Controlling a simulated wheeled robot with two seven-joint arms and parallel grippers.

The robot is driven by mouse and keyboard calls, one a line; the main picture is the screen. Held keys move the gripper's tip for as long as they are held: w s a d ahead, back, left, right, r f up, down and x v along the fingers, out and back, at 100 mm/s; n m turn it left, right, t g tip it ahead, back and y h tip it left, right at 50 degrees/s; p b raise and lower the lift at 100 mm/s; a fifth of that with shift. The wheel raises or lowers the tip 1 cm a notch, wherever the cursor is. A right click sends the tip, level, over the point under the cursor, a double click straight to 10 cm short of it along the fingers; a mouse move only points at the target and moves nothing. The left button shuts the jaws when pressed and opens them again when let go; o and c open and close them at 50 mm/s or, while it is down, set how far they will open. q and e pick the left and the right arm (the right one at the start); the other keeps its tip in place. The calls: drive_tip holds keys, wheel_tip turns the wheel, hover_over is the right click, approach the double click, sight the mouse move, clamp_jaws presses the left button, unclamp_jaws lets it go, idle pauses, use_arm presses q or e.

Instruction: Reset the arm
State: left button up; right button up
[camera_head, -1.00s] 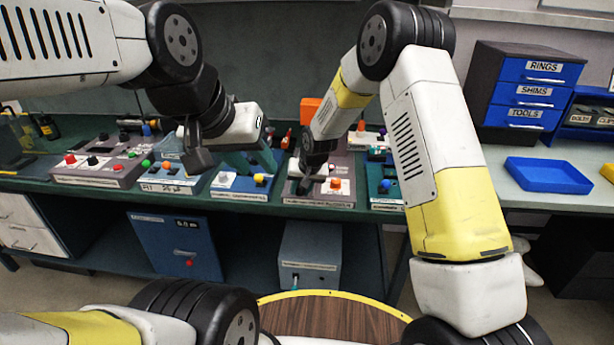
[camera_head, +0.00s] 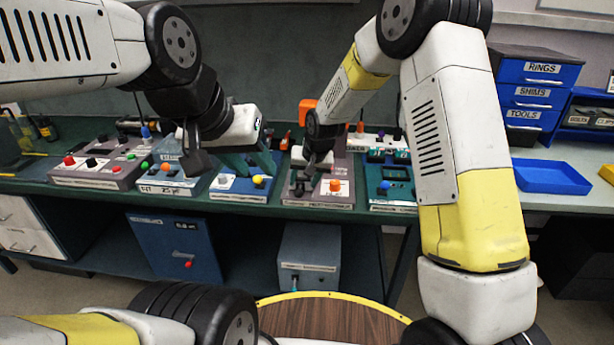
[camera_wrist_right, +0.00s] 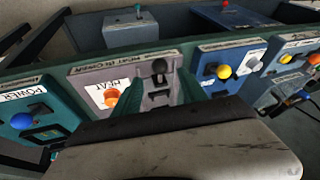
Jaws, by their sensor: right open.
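My right gripper (camera_head: 306,174) is over the grey-mauve panel with the orange knob (camera_head: 335,185). In the right wrist view its two teal fingers (camera_wrist_right: 158,84) stand apart, open and empty, with the panel's black lever (camera_wrist_right: 160,67) seen between them. I cannot tell the exact height above the lever. The orange knob beside the "HEAT" label also shows in the wrist view (camera_wrist_right: 110,97). My left gripper (camera_head: 250,162) has its teal fingers apart over the blue panel with the yellow knob (camera_head: 259,181), with nothing seen between them.
Several control panels line the green bench, including one with red and green buttons (camera_head: 92,172) and a teal one with a blue knob (camera_head: 385,186). A blue tray (camera_head: 541,177) and a drawer cabinet (camera_head: 540,90) stand at right. A blue box (camera_head: 180,250) sits below.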

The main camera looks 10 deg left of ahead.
drive_tip(key=shift+s+d+r, duration=0.2)
drive_tip(key=shift+s+r, duration=0.1)
drive_tip(key=shift+r, duration=0.35)
drive_tip(key=shift+r, duration=0.1)
drive_tip(key=s+d+r+t, duration=0.1)
drive_tip(key=s+d+r, duration=0.3)
drive_tip(key=d+r, duration=0.3)
drive_tip(key=s+d+r, duration=0.5)
drive_tip(key=d+r, duration=0.1)
drive_tip(key=r, duration=0.3)
drive_tip(key=s+d+r, duration=0.2)
drive_tip(key=s+d, duration=0.1)
drive_tip(key=s, duration=0.4)
drive_tip(key=s+d+r, duration=0.2)
drive_tip(key=s+d, duration=0.1)
drive_tip(key=s, duration=0.3)
drive_tip(key=s+d+r+m+t, duration=0.1)
drive_tip(key=s+d+r, duration=0.1)
drive_tip(key=s+d, duration=0.2)
drive_tip(key=s, duration=0.3)
drive_tip(key=shift+s+h, duration=0.3)
drive_tip(key=shift+h, duration=0.1)
